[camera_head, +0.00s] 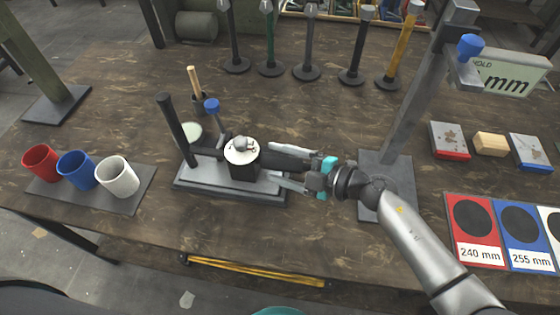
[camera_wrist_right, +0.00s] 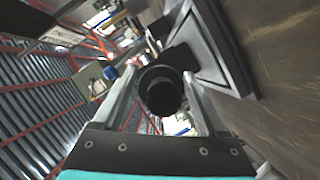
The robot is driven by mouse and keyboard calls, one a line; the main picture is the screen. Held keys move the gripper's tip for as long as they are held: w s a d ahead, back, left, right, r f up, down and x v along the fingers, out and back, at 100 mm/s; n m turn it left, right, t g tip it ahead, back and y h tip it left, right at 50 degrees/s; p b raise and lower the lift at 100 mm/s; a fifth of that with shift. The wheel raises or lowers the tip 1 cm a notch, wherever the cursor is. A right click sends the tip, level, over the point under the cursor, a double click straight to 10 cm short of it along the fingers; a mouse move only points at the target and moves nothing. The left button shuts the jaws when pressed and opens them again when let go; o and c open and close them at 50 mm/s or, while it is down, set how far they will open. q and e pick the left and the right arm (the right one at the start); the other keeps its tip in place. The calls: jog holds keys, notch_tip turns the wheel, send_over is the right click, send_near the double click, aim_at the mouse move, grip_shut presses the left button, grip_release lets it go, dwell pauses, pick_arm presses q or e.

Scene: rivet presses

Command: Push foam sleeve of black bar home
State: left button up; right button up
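A press stands on a grey base plate (camera_head: 240,190) in the middle of the table. It has a round white disc (camera_head: 241,151) with a shiny knob on top. A black sleeve-like bar (camera_head: 285,160) sticks out to the right from below the disc. In the right wrist view, the sleeve's round dark end (camera_wrist_right: 162,92) faces the camera. My right gripper (camera_head: 275,163) is open, with one finger on each side of the sleeve and visible gaps. A second black bar (camera_head: 175,128) tilts upward at the press's left. My left gripper is not in view.
Several bars on round stands (camera_head: 306,72) line the back. A grey post (camera_head: 410,100) with a sign rises to the right. Cups (camera_head: 78,171) stand on a tray at left. Coloured cards (camera_head: 475,230) lie at right. The table front is clear.

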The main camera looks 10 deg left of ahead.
jog(key=shift+d, duration=0.15)
jog(key=shift+s+d+r, duration=0.1)
jog(key=shift+d+r, duration=0.05)
jog(key=shift+d, duration=0.2)
jog(key=p+v, duration=0.1)
jog(key=v, duration=1.3)
jog(key=shift+p, duration=0.3)
jog(key=shift+s, duration=0.15)
